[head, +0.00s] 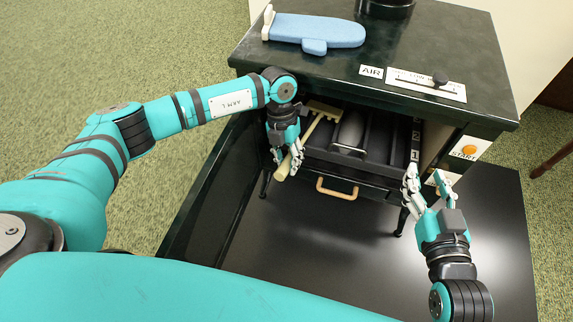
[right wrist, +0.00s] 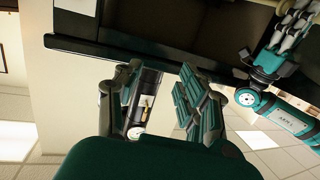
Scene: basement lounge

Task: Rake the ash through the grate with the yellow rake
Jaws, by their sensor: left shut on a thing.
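The pale yellow rake (head: 312,128) is in my left gripper (head: 288,158). Its handle end sticks out below the fingers and its head lies inside the stove opening at the left, over the dark slotted grate (head: 376,138). A grey rounded shape (head: 351,130) lies on the grate; I cannot tell whether it is ash. The left gripper also shows at the upper right of the right wrist view (right wrist: 294,28). My right gripper (head: 428,180) is open and empty in front of the stove's right side; its spread fingers show in the right wrist view (right wrist: 157,85).
The dark stove (head: 330,70) has a blue mitt-shaped item (head: 318,31) and an AIR slider (head: 427,84) on top. A drawer with a wooden handle (head: 337,189) is below the opening. An orange START button (head: 469,149) is at the right. The black floor plate (head: 300,240) is clear.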

